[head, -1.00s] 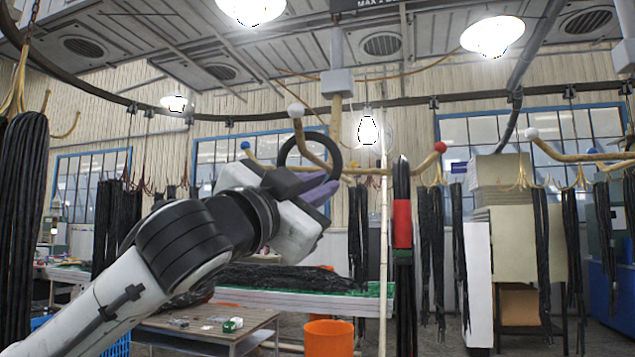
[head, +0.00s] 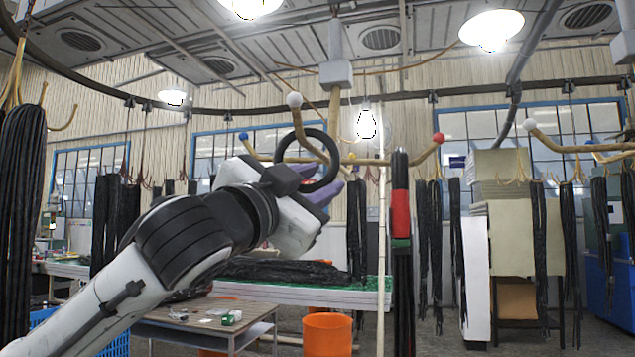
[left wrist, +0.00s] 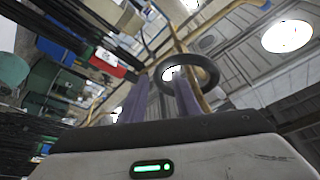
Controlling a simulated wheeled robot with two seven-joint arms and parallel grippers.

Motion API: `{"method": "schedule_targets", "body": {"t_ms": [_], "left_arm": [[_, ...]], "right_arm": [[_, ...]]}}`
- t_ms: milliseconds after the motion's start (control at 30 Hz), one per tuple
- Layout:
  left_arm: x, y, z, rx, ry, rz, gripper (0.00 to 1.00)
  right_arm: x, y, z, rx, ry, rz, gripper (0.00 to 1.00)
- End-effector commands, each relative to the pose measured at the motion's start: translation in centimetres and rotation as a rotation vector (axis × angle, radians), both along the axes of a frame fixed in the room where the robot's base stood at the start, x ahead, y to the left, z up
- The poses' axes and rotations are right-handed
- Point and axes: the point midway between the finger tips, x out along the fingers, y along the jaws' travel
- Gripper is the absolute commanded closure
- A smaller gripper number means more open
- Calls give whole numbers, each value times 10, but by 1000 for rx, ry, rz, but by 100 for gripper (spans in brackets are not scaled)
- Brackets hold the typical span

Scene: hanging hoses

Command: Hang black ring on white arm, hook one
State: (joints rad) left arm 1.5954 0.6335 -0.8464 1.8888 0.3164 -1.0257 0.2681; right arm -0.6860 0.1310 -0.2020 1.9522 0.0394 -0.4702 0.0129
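A black ring (head: 336,154) is at the lower bend of the wooden arm with the white ball end (head: 299,118). The arm crosses the ring's top and runs into its opening, so the ring appears to be around it; contact is hard to tell. My left gripper (head: 333,188) has purple fingers close to the ring's lower right side. In the left wrist view the gripper (left wrist: 160,92) has its fingers apart, with the ring (left wrist: 212,76) overlapping the right finger. I see no firm grip on it. My right gripper is out of view.
Arms with a blue ball (head: 243,137) and a red ball (head: 438,138) spread from the same hanger. A black hose bundle with red and green bands (head: 400,200) hangs to the right. A low table (head: 200,332) and an orange bin (head: 327,335) stand below.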

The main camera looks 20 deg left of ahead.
Motion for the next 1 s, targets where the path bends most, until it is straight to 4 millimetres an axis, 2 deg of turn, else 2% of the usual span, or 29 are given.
{"method": "schedule_targets", "body": {"t_ms": [367,467,600,800,1000], "left_arm": [[-4,1,-3,0,1,-1,67],[-16,3,-7,-1,-1,-2,67],[-41,10,-17,0,-2,-2,67],[-75,19,-28,2,-2,-1,67],[-93,23,-33,0,1,1,67]], "right_arm": [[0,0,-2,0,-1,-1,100],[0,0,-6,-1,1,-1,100],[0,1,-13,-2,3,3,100],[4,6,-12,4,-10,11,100],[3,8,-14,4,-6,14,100]]}}
